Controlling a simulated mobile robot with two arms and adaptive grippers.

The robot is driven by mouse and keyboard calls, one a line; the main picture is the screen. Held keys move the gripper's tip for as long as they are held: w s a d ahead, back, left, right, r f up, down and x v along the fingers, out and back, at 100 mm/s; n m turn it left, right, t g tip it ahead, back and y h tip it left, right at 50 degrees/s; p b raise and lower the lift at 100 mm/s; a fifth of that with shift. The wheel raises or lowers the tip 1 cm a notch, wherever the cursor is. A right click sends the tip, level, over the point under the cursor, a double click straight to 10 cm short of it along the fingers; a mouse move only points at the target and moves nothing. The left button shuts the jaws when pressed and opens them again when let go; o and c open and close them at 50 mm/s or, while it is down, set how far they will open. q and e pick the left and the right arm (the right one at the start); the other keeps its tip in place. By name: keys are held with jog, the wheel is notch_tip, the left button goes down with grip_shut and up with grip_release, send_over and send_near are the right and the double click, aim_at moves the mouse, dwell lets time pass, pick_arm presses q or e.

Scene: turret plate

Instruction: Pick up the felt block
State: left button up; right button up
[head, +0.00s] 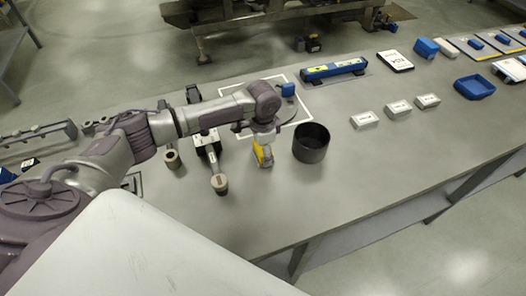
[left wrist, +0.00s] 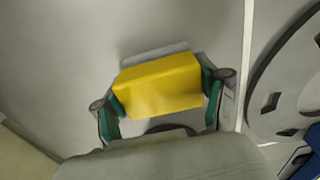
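The felt block is yellow and box-shaped with a grey strip along its far side. In the left wrist view the felt block (left wrist: 160,86) sits between the two green-padded fingers of my left gripper (left wrist: 161,92). The pads meet its two ends with no visible gap, and the gripper looks shut on it. In the head view the felt block (head: 264,156) shows small and yellow below the left wrist, left of the dark cup. I cannot tell whether it touches the table. My right gripper is not in view.
A dark round cup (head: 311,143) stands just right of the block. A pin-like grey part (head: 219,184) lies to the left. Three white boxes (head: 398,109) and a blue tray (head: 474,87) are farther right. The table front (head: 330,205) is clear.

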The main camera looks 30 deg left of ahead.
pick_arm(q)
jog(key=shift+c, duration=1.4)
jog(key=shift+r, duration=0.1)
jog(key=shift+r, duration=0.3)
jog(key=r, duration=0.1)
jog(key=r+b, duration=0.1)
jog(key=a+r, duration=0.1)
jog(key=shift+s+r+b, duration=0.3)
jog(key=shift+r+b, duration=0.05)
jog(key=shift+b, duration=0.05)
jog(key=shift+s+a+r+b, duration=0.35)
jog(key=shift+s+a+r, duration=0.8)
jog(key=shift+a, duration=0.2)
jog(key=shift+s+a+r+b, duration=0.4)
jog(key=shift+s+a+r, duration=0.65)
jog(key=shift+a, duration=0.3)
jog(key=shift+s+a+r+b, duration=0.35)
jog(key=shift+s+a+r, duration=0.7)
jog(key=shift+s+a, duration=0.25)
jog(key=shift+w, duration=0.15)
